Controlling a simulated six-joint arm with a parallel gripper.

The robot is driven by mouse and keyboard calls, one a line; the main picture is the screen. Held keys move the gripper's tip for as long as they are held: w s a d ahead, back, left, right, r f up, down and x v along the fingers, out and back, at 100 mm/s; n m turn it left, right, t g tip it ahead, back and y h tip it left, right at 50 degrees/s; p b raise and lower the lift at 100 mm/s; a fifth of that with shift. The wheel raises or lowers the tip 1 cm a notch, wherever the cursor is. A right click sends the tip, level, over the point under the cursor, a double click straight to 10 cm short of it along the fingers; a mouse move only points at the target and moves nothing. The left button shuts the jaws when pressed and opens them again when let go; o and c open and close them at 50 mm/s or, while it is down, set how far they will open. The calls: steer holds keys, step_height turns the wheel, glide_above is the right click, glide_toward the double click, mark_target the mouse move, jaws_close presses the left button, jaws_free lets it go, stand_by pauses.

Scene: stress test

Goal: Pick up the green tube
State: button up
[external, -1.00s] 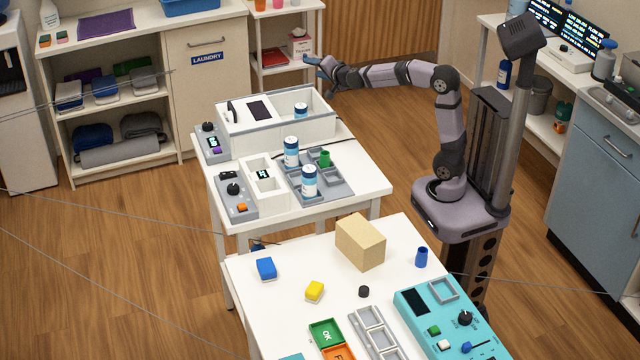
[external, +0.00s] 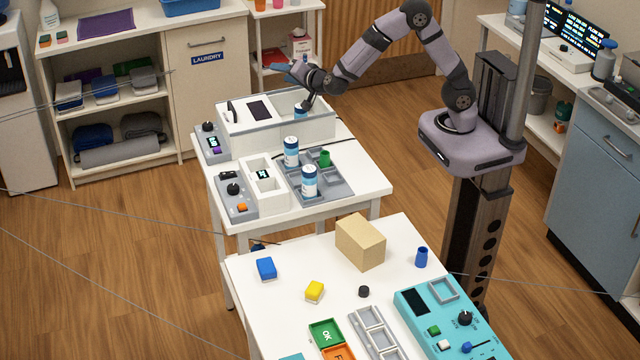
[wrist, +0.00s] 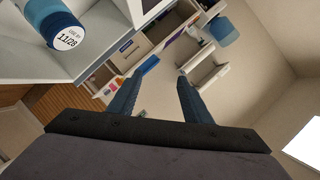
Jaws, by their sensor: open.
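The green tube (external: 325,158) stands upright in the grey tray (external: 337,191) on the rear white table, right of a blue-and-white bottle (external: 291,151). I do not make it out in the wrist view.
The white bin (external: 275,141) has raised walls. Another bottle (external: 309,181) stands in front of the tube in the tray. A label dated 11/28 shows on a blue-capped bottle (wrist: 66,38) at the wrist view's upper left. A tan block (external: 360,242) sits on the front table.

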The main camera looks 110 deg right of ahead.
steer(key=a+f+n+t+p, duration=0.1)
steer(key=a+f+n+p, duration=0.15)
steer(key=a, duration=1.25)
steer(key=n+t+h, duration=0.1)
steer(key=n+t, duration=0.1)
steer(key=n, duration=0.3)
glide_above(322, 153)
steer(key=s, duration=0.1)
steer(key=a+f+n+b, duration=0.1)
steer(key=f, duration=0.2)
steer(key=a+f+n+g+y+b, duration=0.1)
steer(key=f+b, duration=0.1)
steer(key=f, duration=0.2)
steer(key=a+f+n+g+y+b, duration=0.1)
steer(key=a+f, duration=0.1)
steer(key=f, duration=0.2)
steer(key=shift+s, duration=0.2)
steer(key=shift+a+f+n+b, duration=0.25)
steer(key=shift+f+n+b, duration=0.1)
steer(key=shift+f, duration=0.15)
steer(key=shift+s+p+x, duration=0.15)
steer(key=shift+p+x, duration=0.45)
steer(key=shift+x, duration=1.05)
steer(key=shift+s+p+x, duration=0.1)
steer(key=shift+p+x, duration=0.5)
steer(key=shift+x, duration=1.05)
steer(key=shift+w+d, duration=0.2)
steer(key=shift+d, duration=0.3)
steer(key=c, duration=1.1)
